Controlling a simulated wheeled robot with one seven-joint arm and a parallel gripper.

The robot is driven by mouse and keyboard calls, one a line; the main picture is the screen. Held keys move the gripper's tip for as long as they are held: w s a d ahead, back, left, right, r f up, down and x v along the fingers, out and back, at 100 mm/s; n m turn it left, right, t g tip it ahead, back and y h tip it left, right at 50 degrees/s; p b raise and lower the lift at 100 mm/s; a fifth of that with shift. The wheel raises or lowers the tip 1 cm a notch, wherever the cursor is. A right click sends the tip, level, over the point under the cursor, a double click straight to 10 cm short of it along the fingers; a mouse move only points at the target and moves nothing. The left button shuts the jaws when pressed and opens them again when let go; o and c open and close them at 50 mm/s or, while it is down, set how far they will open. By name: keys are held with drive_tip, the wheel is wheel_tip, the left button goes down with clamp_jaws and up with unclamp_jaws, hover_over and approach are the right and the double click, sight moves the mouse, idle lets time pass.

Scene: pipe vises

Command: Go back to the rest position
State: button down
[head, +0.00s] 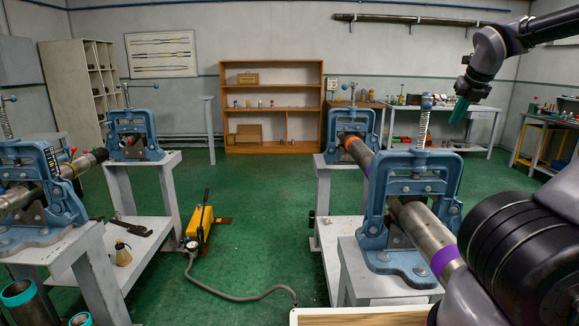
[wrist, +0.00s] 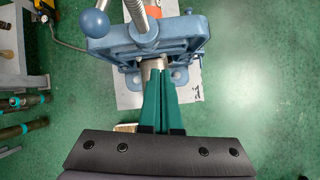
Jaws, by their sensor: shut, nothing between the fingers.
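My gripper (head: 461,108) hangs at the upper right in the head view, its green fingers pointing down, in the air above and right of the near right vise. In the wrist view the green fingers (wrist: 164,72) are together and hold nothing. The near right blue pipe vise (head: 410,195) holds a steel pipe (head: 425,232) with a purple band. A blue vise (wrist: 140,38) with a ball-ended handle shows beyond the fingertips in the wrist view, with a bit of pipe behind them. I cannot tell the gap to it.
Other blue vises stand at the far right (head: 349,127), far left (head: 134,132) and near left (head: 35,195), on grey stands. A yellow pump (head: 200,222) with a hose lies on the green floor (head: 258,205) between them. A wooden shelf (head: 273,63) stands at the back.

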drive_tip(key=s+a+f+m+g+h, duration=0.1)
drive_tip(key=s+a+f+m+g, duration=0.1)
drive_tip(key=s+a+f+m, duration=0.4)
drive_tip(key=s+a+f+m+g+h, duration=0.1)
drive_tip(key=a+f+m+g, duration=0.15)
drive_tip(key=a+m, duration=0.35)
drive_tip(key=s+a+r+m+t+y, duration=0.2)
drive_tip(key=s+a+r+m, duration=0.4)
drive_tip(key=s+m, duration=0.3)
drive_tip(key=s+a+r+m+t+y, duration=0.2)
drive_tip(key=s+a+r+m, duration=0.4)
drive_tip(key=m, duration=1)
drive_tip(key=shift+s+r+m+t+y, duration=0.35)
drive_tip(key=shift+s+r+t, duration=0.55)
drive_tip(key=shift+s, duration=1.35)
drive_tip(key=shift+r+g, duration=0.25)
